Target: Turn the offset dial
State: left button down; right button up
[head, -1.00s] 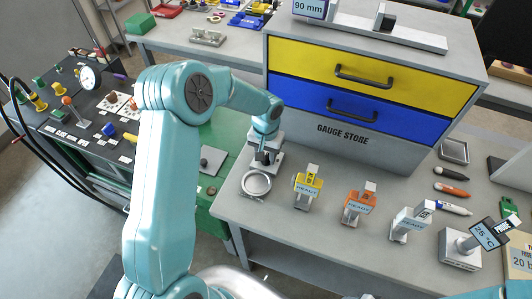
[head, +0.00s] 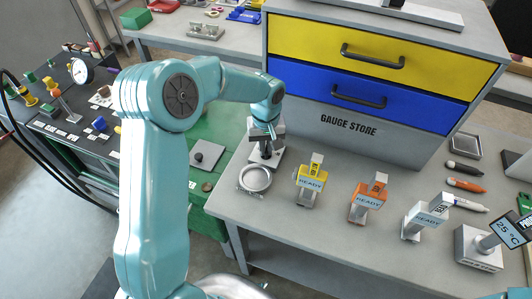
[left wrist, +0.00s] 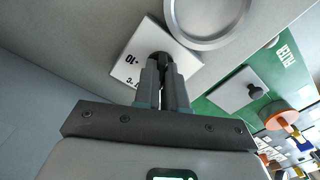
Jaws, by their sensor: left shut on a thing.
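In the head view my left gripper (head: 264,143) points down at the dial's pale plate (head: 272,157) on the grey bench, in front of the gauge store. The gripper hides much of the knob, so its pointing direction cannot be told. My right gripper is not in view.
A round metal dish (head: 254,179) lies just in front of the dial. A yellow READY gauge (head: 311,182), an orange one (head: 366,200) and a white one (head: 424,220) stand to the right. The gauge store (head: 350,125) rises close behind. Bare bench lies along the front.

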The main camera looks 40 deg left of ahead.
pick_arm(q)
jog(key=shift+r, duration=0.1)
jog(key=c, duration=1.2)
grip_release()
jog(key=shift+r, duration=0.2)
notch_tip(320, 180, up, 16)
jog(key=shift+r, duration=0.1)
